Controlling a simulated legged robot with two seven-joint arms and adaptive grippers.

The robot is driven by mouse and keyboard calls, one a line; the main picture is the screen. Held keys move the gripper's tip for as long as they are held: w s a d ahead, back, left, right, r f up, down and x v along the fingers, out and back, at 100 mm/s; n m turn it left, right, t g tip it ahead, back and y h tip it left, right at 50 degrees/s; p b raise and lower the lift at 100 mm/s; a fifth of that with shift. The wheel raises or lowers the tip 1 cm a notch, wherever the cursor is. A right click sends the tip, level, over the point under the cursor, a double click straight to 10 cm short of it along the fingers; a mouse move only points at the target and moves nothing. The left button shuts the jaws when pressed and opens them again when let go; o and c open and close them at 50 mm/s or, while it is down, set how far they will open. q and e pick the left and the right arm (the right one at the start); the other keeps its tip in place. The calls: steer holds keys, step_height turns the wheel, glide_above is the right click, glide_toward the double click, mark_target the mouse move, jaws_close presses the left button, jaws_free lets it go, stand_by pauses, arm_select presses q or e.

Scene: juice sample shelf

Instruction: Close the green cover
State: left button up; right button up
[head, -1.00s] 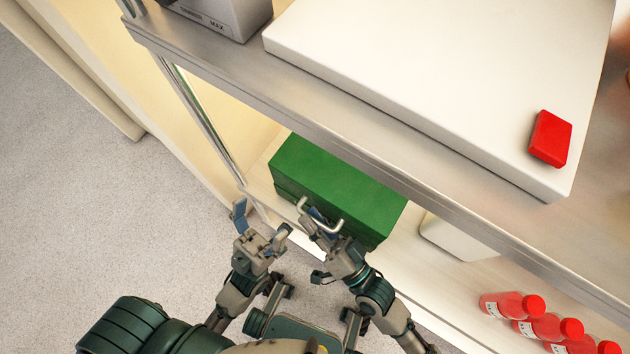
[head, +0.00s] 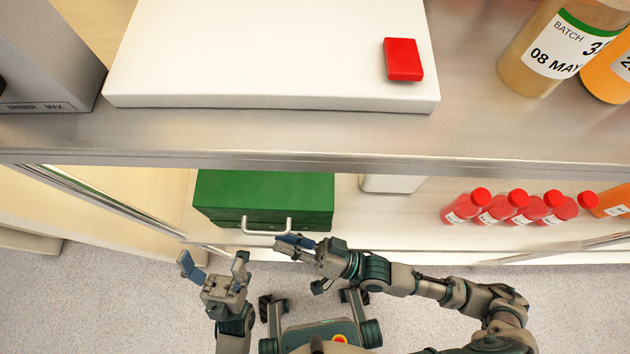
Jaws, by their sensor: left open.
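The green box with its green cover (head: 265,192) stands on the lower shelf, under the overhanging upper shelf. The cover lies flat along the top, with a dark seam below its front edge; I cannot tell whether it is fully shut. A pale handle (head: 266,232) sticks out from the front. My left gripper (head: 214,266) is open and empty, in front of the box's left corner and below the handle. My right gripper (head: 288,246) is beside the handle's right end, fingers pointing left; whether it touches the handle is unclear.
The metal upper shelf edge (head: 300,140) runs above the box. On it are a white slab (head: 250,50) with a red block (head: 403,60) and juice bottles (head: 560,45). Several red bottles (head: 465,206) and a white container (head: 392,184) stand right of the box.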

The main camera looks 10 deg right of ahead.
steer(key=v, duration=0.6)
steer(key=shift+d+f, duration=0.2)
steer(key=shift+d, duration=0.1)
steer(key=shift+s, duration=0.15)
